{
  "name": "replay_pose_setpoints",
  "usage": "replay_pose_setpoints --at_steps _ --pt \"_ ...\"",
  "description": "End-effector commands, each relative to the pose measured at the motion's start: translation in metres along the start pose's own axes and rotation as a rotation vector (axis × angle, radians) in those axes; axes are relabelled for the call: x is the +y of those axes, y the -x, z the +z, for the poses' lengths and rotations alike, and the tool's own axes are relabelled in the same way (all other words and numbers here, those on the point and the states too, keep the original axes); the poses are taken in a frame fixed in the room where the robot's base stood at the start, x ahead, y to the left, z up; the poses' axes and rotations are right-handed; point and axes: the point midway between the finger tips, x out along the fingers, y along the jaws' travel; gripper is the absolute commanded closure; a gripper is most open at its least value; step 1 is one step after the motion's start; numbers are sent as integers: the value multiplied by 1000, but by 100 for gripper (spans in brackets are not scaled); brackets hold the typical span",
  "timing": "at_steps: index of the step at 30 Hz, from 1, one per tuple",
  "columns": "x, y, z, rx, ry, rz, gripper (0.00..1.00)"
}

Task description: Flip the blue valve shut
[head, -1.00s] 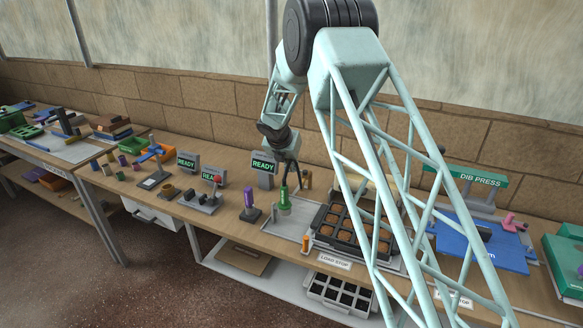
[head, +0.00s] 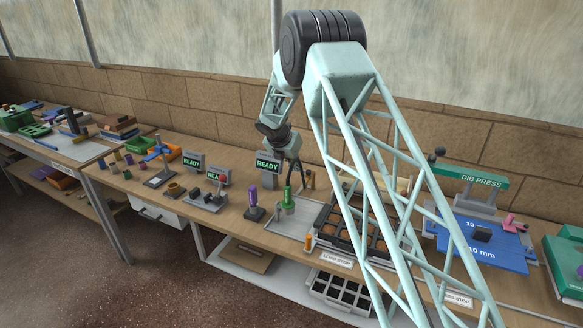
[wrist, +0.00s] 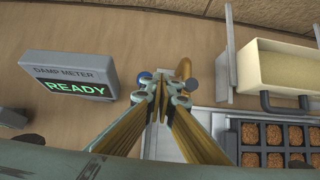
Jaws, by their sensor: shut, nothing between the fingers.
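My gripper (wrist: 163,88) is shut and empty, its fingertips together in the middle of the wrist view. A blue rounded part (wrist: 145,77), which looks like the blue valve, shows just left of the fingertips; the fingers hide much of it. A curved brass pipe (wrist: 183,68) and a small grey round part (wrist: 193,86) show just right of the fingertips. I cannot tell whether the fingers touch any of these. In the head view my wrist hangs right of the damp meter (head: 268,165), and the fingertips and valve are not clear there.
The damp meter reading READY also shows in the wrist view (wrist: 72,80). A green-bodied tool (head: 288,200) stands by the grey tray, with a purple-handled tool (head: 252,200) to its left. A cream trough (wrist: 275,72) and a black plug tray (wrist: 280,143) lie to the right.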

Motion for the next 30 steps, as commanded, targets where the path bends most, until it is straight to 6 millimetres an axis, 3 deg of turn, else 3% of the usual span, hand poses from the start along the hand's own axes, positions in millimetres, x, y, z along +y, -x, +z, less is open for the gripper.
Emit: replay_pose_setpoints --at_steps 30 --pt "-8 6 -13 2 1 -1 100"
